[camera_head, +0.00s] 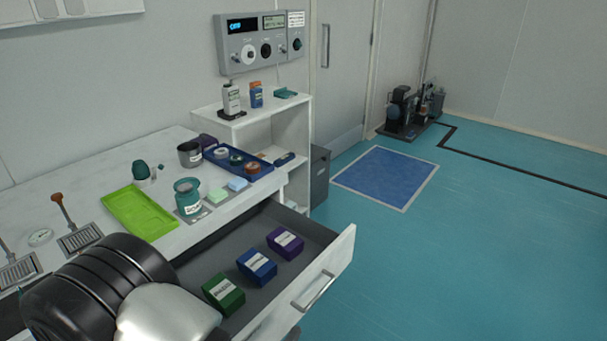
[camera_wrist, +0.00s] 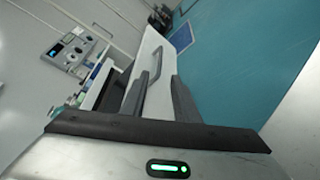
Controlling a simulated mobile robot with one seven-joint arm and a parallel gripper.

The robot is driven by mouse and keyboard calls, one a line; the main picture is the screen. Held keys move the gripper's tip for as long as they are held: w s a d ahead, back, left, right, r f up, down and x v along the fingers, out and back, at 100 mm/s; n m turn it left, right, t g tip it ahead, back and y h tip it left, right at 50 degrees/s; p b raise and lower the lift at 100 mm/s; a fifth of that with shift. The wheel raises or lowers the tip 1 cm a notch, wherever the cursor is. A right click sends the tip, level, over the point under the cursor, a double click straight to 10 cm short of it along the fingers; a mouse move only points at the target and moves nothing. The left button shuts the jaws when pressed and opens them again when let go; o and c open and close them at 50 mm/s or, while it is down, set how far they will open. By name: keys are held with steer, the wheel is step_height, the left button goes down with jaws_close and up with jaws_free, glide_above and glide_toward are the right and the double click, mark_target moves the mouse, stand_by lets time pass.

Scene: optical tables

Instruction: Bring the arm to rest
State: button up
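My arm (camera_head: 120,290) shows as black and white links at the lower left of the head view, in front of the white counter. My gripper is hidden there. In the wrist view my gripper (camera_wrist: 160,78) has its two dark fingers apart, with nothing seen held between them. The handle of the drawer appears beyond the fingertips; I cannot tell the exact distance, but no grip on it shows.
The open drawer (camera_head: 342,262) juts out, holding a green box (camera_head: 223,294), a blue box (camera_head: 257,266) and a purple box (camera_head: 285,243). The counter (camera_head: 85,190) carries a lime tray (camera_head: 140,211) and a teal jar (camera_head: 187,197). Floor at right is clear around a blue mat (camera_head: 387,177).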

steer(key=w+d+r+m+g+h, duration=0.2)
steer(key=d+r+m+g+h, duration=0.5)
steer(key=d+r, duration=0.25)
steer(key=s+d+r+m+g+y, duration=0.55)
steer(key=d+r+m+g, duration=0.25)
steer(key=m, duration=0.2)
step_height(320, 180, up, 28)
steer(key=a+m+t+y+p, duration=0.1)
steer(key=m+t+y+p, duration=0.2)
steer(key=p, duration=1.4)
steer(key=t+y, duration=0.2)
steer(key=y, duration=0.1)
steer(key=shift+a+m+t, duration=0.3)
steer(key=shift+t, duration=0.1)
steer(key=shift+s+y, duration=0.1)
steer(key=shift+y, duration=0.15)
